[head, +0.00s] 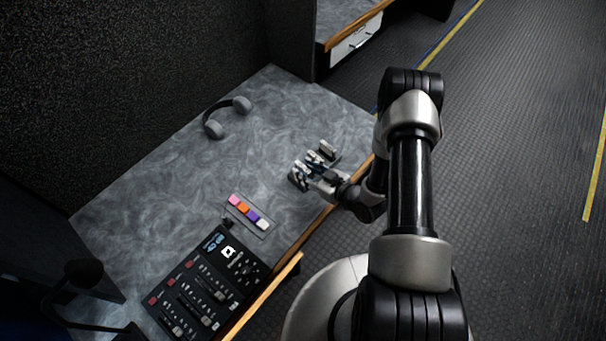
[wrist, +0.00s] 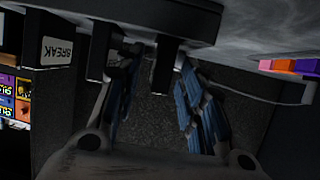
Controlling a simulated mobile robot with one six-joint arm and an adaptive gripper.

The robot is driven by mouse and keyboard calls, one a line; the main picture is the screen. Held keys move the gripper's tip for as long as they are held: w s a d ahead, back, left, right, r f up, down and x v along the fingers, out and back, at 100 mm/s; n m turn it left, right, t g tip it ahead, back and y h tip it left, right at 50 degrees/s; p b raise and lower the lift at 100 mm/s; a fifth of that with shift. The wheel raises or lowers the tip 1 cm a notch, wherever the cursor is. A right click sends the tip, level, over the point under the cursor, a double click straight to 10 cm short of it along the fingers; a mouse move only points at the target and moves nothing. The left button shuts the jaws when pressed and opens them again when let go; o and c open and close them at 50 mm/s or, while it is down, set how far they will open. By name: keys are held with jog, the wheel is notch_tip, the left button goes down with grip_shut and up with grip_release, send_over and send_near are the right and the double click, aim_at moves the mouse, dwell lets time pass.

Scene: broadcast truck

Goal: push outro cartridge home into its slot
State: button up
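A small dark rack (head: 296,182) with upright pale-and-dark cartridges stands near the desk's right edge in the head view. In the wrist view, a cartridge labelled BREAK (wrist: 57,52) shows upside down at the left. No outro label is readable, so I cannot tell which cartridge is the outro one. My gripper (head: 318,174) is at the rack from the desk-edge side. In the wrist view, its blue-padded fingers (wrist: 157,68) are apart. A dark upright piece (wrist: 167,65) stands between the fingertips, close to the right one; a gap shows on its left. Contact is unclear.
The grey desk (head: 165,165) also holds headphones (head: 226,118), a strip of coloured blocks (head: 248,212) and a mixer panel (head: 210,285). A dark microphone (head: 84,274) stands at lower left. The desk's middle is clear. A wooden edge (head: 262,298) borders its front.

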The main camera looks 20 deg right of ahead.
jog(key=shift+x, duration=1.05)
jog(key=shift+d, duration=0.1)
grip_shut()
